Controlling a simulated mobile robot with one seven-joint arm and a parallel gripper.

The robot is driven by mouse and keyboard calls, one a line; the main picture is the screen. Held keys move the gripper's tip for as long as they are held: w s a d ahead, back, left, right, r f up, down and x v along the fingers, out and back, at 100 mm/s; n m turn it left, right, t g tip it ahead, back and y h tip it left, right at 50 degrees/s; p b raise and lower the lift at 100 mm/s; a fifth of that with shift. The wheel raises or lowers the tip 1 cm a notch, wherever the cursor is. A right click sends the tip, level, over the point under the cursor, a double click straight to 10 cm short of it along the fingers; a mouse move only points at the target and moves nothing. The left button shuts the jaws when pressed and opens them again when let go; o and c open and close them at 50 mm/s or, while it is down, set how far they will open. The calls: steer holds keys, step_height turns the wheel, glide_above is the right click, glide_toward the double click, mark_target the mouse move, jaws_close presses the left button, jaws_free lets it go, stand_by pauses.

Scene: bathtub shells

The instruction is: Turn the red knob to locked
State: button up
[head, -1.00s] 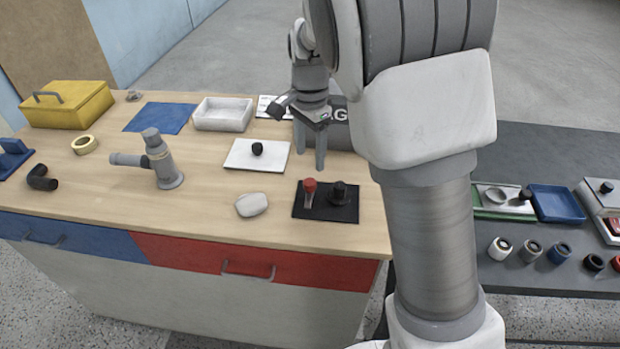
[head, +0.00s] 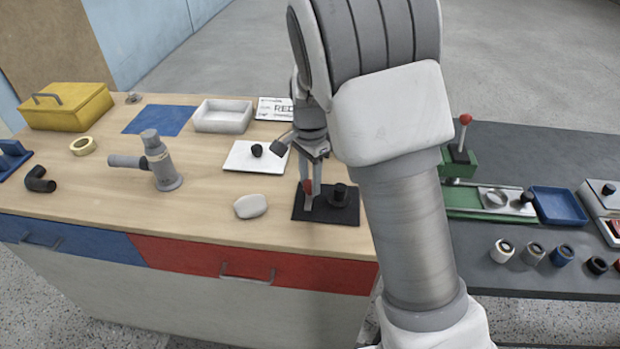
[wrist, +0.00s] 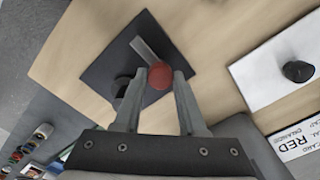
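The red knob (head: 308,187) stands on the left part of a dark plate (head: 346,216) near the front edge of the wooden table. A grey bar (wrist: 144,49) sticks out from under it, towards the table's front. A black knob (head: 340,195) stands on the plate's right part. My gripper (head: 311,180) is over the red knob, pointing down. In the wrist view, the red knob (wrist: 160,76) appears between the fingertips of my open gripper (wrist: 161,74), with narrow gaps visible. Whether the fingers reach down around it or touch it I cannot tell. No lock marking is readable.
A white plate with a small black knob (head: 256,150) lies behind the plate. A pale soap-like lump (head: 250,206) lies to its left. A sign (head: 273,108) reading RED lies at the back. A green-based device with a red-topped lever (head: 465,119) stands on the dark table right.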

jaws_close()
steer(key=shift+n, duration=0.4)
steer(key=n, duration=0.3)
steer(key=shift+n, duration=0.4)
steer(key=n, duration=0.4)
steer(key=shift+n, duration=0.3)
steer(key=n, duration=0.4)
steer(key=shift+r+p, duration=0.1)
steer(key=shift+p, duration=0.3)
steer(key=n, duration=0.4)
steer(key=shift+n, duration=0.3)
steer(key=shift+p, duration=0.3)
